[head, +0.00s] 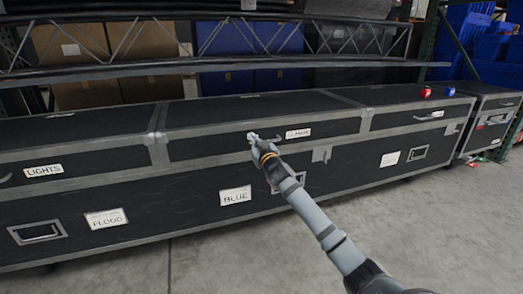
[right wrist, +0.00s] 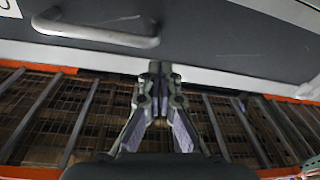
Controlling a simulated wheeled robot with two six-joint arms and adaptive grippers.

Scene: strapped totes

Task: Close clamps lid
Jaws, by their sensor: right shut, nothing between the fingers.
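The clamps lid (head: 225,112) is the black middle lid of a long case, with grey metal edging and a white label (head: 298,133) on its front. In the head view it lies down, about level with the lids beside it; a small gap cannot be told. In the right wrist view the shut, empty fingers (right wrist: 158,75) overlap the grey edging, close to a handle (right wrist: 95,35) on a black panel; contact is unclear. My left gripper is out of view.
The lights lid (head: 75,128) is to the left and another lid (head: 415,117) to the right. Red and blue items (head: 436,91) stand on the case's right end. A metal truss (head: 200,62) and stacked boxes are behind. The grey floor (head: 440,230) in front is clear.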

